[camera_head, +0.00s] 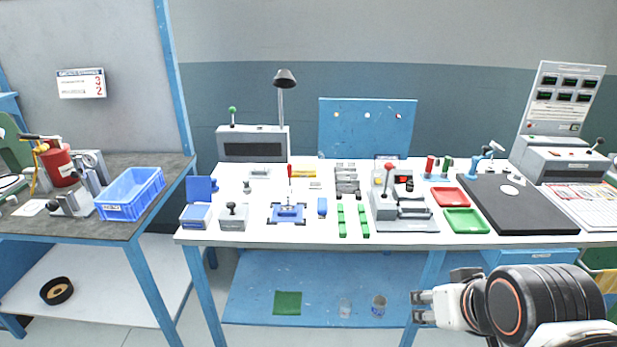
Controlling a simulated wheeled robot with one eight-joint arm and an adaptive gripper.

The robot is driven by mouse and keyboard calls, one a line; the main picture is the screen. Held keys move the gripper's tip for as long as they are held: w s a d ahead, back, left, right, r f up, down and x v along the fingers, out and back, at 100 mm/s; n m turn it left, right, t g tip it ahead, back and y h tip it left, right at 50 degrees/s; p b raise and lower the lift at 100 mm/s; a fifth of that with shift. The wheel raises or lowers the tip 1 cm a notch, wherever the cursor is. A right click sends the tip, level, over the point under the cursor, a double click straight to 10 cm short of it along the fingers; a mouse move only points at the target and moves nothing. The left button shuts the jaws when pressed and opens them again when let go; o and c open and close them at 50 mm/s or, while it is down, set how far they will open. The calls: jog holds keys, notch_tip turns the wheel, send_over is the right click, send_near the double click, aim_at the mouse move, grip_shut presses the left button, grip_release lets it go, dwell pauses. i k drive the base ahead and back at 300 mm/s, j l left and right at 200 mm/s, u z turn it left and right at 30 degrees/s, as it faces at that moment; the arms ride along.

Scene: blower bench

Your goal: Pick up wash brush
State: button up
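I cannot clearly make out a wash brush in the head view. A small blue block-like piece (322,207) lies near the middle of the white bench, but it is too small to name surely. My gripper (415,307) is at the lower right, pointing left, in front of the bench's front edge and lower in the picture than the bench top. Its two fingers are apart with a gap between them, and nothing shows in it. It touches no object that I can see.
The white bench (262,238) carries several fixtures, green strips (342,220), a red tray (454,197), a green tray (466,221) and a black mat (511,205). A blue crate (130,194) stands on the left table. Jars (378,306) stand on the shelf below.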

aim_at(322, 202)
jog(key=i+u, duration=0.2)
jog(key=i, duration=0.3)
jog(key=i+l+u, duration=0.15)
jog(key=i, duration=0.3)
jog(key=i+l+u, duration=0.2)
jog(key=i, duration=0.3)
jog(key=j+u, duration=0.1)
jog(key=u, duration=0.7)
jog(key=j+u, duration=0.15)
jog(key=u, duration=0.25)
jog(key=l+z, duration=0.1)
jog(key=l, duration=0.1)
